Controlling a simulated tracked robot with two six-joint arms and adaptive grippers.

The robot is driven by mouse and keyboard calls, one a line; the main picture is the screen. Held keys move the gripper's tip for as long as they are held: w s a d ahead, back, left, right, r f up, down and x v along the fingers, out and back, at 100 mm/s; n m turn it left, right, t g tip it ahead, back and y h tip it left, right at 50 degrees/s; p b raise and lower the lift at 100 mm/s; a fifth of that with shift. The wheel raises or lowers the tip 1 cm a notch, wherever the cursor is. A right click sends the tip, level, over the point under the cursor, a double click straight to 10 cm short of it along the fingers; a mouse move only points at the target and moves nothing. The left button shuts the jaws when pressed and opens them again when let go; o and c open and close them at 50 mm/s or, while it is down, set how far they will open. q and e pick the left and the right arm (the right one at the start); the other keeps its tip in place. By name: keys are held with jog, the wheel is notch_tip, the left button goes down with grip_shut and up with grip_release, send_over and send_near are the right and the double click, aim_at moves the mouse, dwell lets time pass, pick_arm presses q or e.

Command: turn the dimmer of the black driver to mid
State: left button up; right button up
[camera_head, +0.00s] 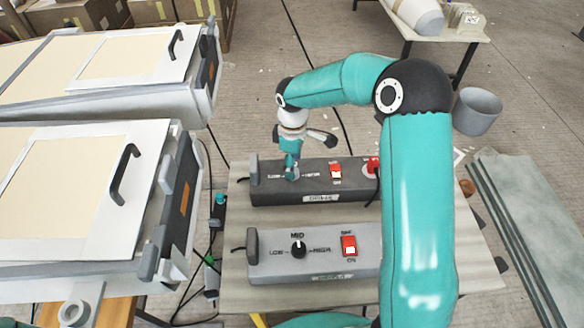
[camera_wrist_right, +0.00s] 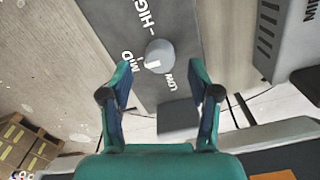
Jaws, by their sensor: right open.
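The black driver (camera_head: 315,181) is a dark box at the back of the table, with a red switch (camera_head: 335,171) and LOW and HIGH labels. My right gripper (camera_head: 292,172) points down over its dimmer, hiding it in the head view. In the right wrist view the dimmer (camera_wrist_right: 160,55) is a round grey knob. Its white mark points between MID and LOW. My right gripper (camera_wrist_right: 161,68) is open, its fingertips either side of the knob with gaps; I cannot tell how far above it they are. My left gripper is not in view.
A grey driver (camera_head: 315,265) with its own black dimmer (camera_head: 298,249) and red switch stands in front. Large moulds (camera_head: 70,190) lie at the left, with cables beside the table. A grey bucket (camera_head: 477,111) stands on the floor at the back right.

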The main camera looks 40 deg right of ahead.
notch_tip(320, 180, up, 9)
dwell(0.3)
jog(key=shift+f, duration=0.15)
dwell(0.3)
